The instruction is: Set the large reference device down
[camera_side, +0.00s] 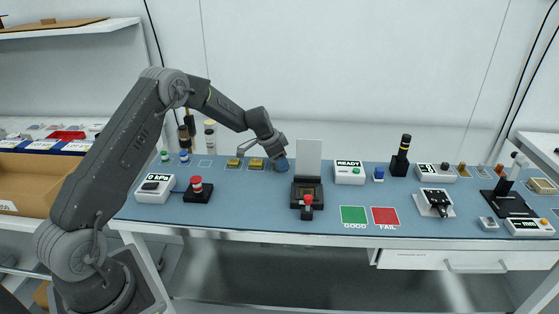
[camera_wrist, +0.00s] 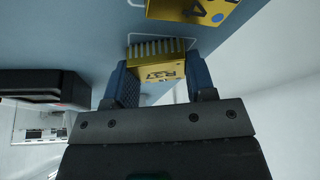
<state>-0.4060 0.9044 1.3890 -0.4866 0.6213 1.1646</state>
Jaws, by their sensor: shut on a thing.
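The large reference device (camera_wrist: 158,68) is a gold block with a row of fins and dark printing. In the wrist view it sits between the two blue fingers of my gripper (camera_wrist: 160,85), which is shut on it. White outline marks show on the blue mat around it. I cannot tell whether the device touches the mat. In the side view my gripper (camera_side: 281,164) is low over the back of the mat, just left of the black test socket (camera_side: 307,192); the held device is hidden there.
Another gold device (camera_wrist: 195,8) lies close by in the wrist view; two gold devices (camera_side: 234,162) (camera_side: 256,164) show left of my gripper in the side view. The socket's raised grey lid (camera_side: 308,157) stands close on the right. The mat (camera_side: 250,205) is clear in front.

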